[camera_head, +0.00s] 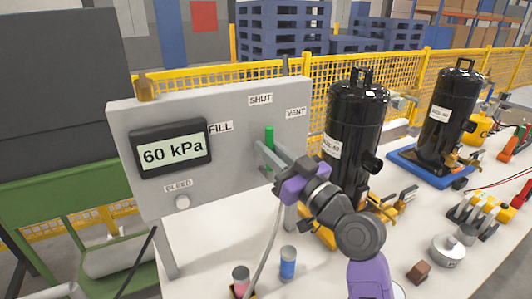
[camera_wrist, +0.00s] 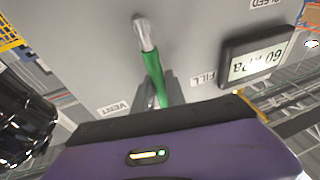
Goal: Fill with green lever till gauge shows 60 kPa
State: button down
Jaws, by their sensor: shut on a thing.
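The gauge (camera_head: 173,150) on the grey panel (camera_head: 229,160) reads 60 kPa in the head view. It also shows upside down in the wrist view (camera_wrist: 258,58). The green lever (camera_head: 269,137) stands roughly upright below the SHUT label (camera_head: 261,99), between the FILL label (camera_head: 220,127) and the VENT label (camera_head: 296,112). My gripper (camera_head: 268,158) is at the lever from the front right, its fingers shut on it.
A white BLEED knob (camera_head: 182,202) sits below the gauge. A black cylinder (camera_head: 353,130) stands right of the panel, close to my arm, and another (camera_head: 449,105) stands on a blue base. Small red and blue cans (camera_head: 288,262) stand on the white table in front of the panel.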

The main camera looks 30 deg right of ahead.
jog(key=shift+d+f, duration=0.1)
jog(key=shift+f, duration=0.05)
dwell(0.3)
jog(key=c, duration=1.4)
grip_release()
jog(key=shift+o, duration=0.2)
jog(key=b+v, duration=0.1)
jog(key=v, duration=0.6)
jog(key=shift+s+b, duration=0.3)
jog(key=shift+s, duration=0.1)
jog(key=shift+d, duration=0.1)
